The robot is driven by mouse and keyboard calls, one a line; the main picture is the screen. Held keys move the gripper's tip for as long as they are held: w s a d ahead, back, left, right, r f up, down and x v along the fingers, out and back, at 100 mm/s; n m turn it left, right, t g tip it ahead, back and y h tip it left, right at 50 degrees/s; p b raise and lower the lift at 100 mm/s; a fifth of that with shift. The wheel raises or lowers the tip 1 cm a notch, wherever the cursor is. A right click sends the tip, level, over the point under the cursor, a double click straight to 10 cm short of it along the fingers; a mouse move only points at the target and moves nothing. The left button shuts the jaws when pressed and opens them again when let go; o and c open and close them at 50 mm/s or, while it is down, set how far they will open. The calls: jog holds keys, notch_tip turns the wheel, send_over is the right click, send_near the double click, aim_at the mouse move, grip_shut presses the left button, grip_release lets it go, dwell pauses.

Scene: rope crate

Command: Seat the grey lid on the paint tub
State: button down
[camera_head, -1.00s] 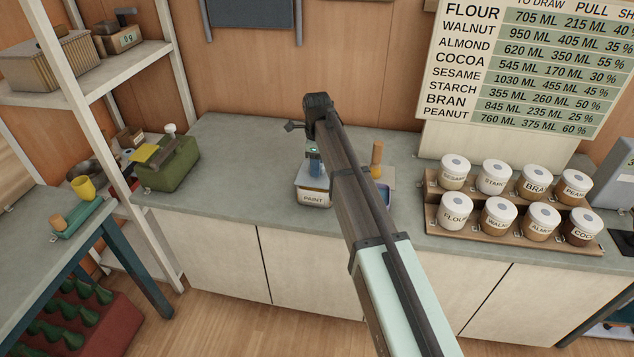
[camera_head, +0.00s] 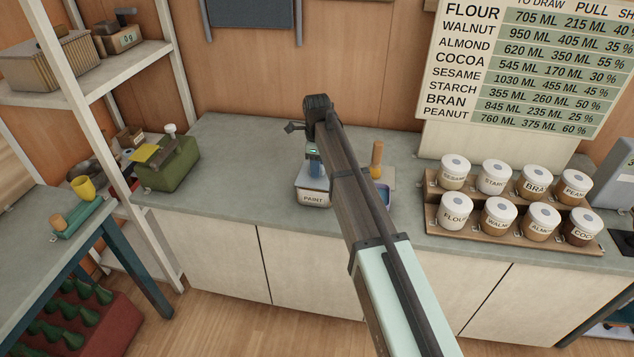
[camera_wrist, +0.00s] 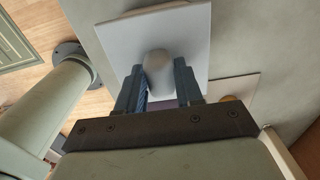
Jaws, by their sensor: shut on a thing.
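The paint tub (camera_head: 313,198), white with a PAINT label, stands on the counter, partly behind my arm. In the wrist view the grey lid (camera_wrist: 190,30) is a flat square plate with a rounded grey knob (camera_wrist: 158,68). My gripper (camera_wrist: 158,82) is shut on that knob, one blue finger on each side. In the head view my gripper (camera_head: 315,166) points down directly over the tub, with the lid at the tub's top. I cannot tell whether the lid rests fully on the rim or is slightly above it. The lid hides the tub's opening.
Labelled jars stand in a wooden rack (camera_head: 480,227) farther right. The counter between scale and tub is clear.

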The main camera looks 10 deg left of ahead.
jog(key=shift+f, duration=0.65)
dwell(0.7)
jog(key=c, duration=0.7)
grip_release()
jog(key=shift+o, duration=0.2)
jog(key=shift+r, duration=0.15)
notch_tip(320, 180, up, 14)
jog(key=shift+f, duration=0.2)
